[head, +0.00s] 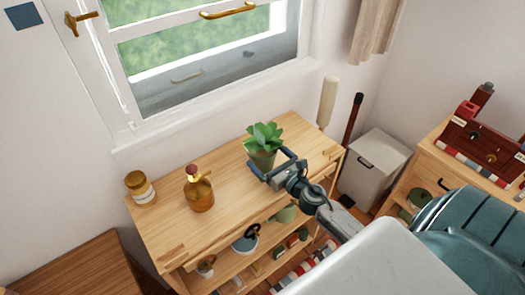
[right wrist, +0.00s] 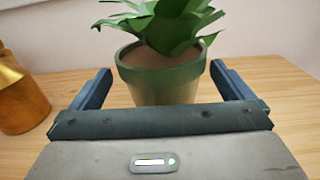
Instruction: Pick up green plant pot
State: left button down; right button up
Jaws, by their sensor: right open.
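The green plant pot (head: 262,160) stands upright on the wooden cabinet top, with a leafy green plant in it. In the right wrist view the pot (right wrist: 160,76) is straight ahead, its lower part hidden by my gripper. My right gripper (head: 268,166) is open at the pot. In the right wrist view the gripper's fingers (right wrist: 163,85) stand one on each side of the pot, with a gap on both sides, and it looks untouched. My left gripper is not in view.
The wooden cabinet (head: 225,215) stands under a window. An amber bottle (head: 199,193) and an amber jar (head: 140,188) stand left of the pot; the bottle also shows at the left in the right wrist view (right wrist: 18,95). Shelves below hold several small items. A white bin (head: 374,165) stands to the right.

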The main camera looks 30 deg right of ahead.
aim_at(262, 150)
jog(key=w+p, duration=0.1)
jog(key=w, duration=0.2)
jog(key=shift+w+r, duration=0.2)
jog(key=shift+w+f, duration=0.15)
jog(key=shift+w, duration=0.15)
jog(key=shift+s, duration=0.15)
jog(key=c, duration=1.3)
